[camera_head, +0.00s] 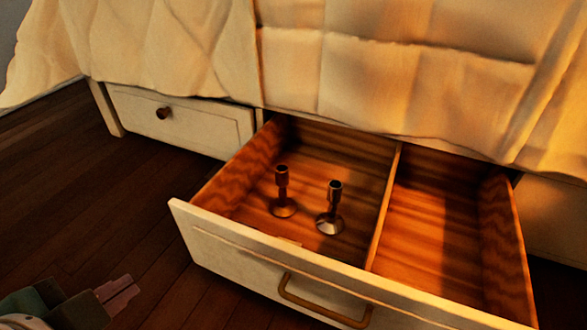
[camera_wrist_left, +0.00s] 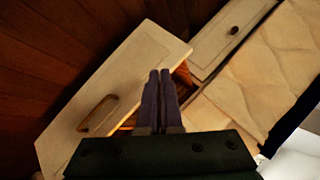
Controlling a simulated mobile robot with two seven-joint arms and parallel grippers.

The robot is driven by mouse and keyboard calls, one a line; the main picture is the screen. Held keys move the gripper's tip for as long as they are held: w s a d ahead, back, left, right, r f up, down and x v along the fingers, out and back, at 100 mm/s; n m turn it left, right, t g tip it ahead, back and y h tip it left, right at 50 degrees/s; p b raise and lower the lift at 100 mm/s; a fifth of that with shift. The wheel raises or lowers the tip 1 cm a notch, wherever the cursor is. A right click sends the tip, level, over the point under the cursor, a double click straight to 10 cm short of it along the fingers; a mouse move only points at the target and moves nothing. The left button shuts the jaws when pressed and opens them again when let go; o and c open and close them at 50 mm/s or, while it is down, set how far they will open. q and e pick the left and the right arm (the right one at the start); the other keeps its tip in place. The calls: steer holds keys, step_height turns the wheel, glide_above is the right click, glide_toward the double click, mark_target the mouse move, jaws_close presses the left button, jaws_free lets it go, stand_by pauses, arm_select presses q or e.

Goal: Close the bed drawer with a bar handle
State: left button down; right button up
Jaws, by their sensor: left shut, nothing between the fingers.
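The bed drawer (camera_head: 275,262) is pulled well out from under the bed. It has a white front and a wooden inside. Its brass bar handle (camera_head: 322,302) is at the lower middle of the front. In the left wrist view the drawer front (camera_wrist_left: 128,72) and bar handle (camera_wrist_left: 97,113) show tilted. My left gripper (camera_head: 128,288) is shut and empty, low at the left, in front of and left of the drawer, apart from the handle. Its closed fingers also show in the left wrist view (camera_wrist_left: 159,75). My right gripper is not in view.
Two candlesticks (camera_head: 330,210) (camera_head: 282,195) stand in the drawer's left compartment, left of a divider (camera_head: 383,210). The right compartment looks empty. A shut drawer with a round knob (camera_head: 163,113) is at the left. A cream quilt (camera_head: 360,70) hangs over the bed. Dark wood floor (camera_head: 90,200) is clear at the left.

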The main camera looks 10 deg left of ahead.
arm_select(q)
steer(key=w+d+f+m+t+h, duration=0.2)
steer(key=d+m+t, duration=0.15)
steer(key=m, duration=0.35)
steer(key=m+h, duration=0.4)
steer(key=m, duration=0.2)
glide_toward(270, 248)
steer(key=shift+n+g, duration=0.3)
steer(key=shift+g, duration=0.05)
steer(key=b+x, duration=0.5)
steer(key=shift+w+f, duration=0.1)
steer(key=shift+f, duration=0.1)
steer(key=shift+w+d+b, duration=0.15)
steer(key=shift+w+b, duration=0.2)
steer(key=shift+w, duration=0.35)
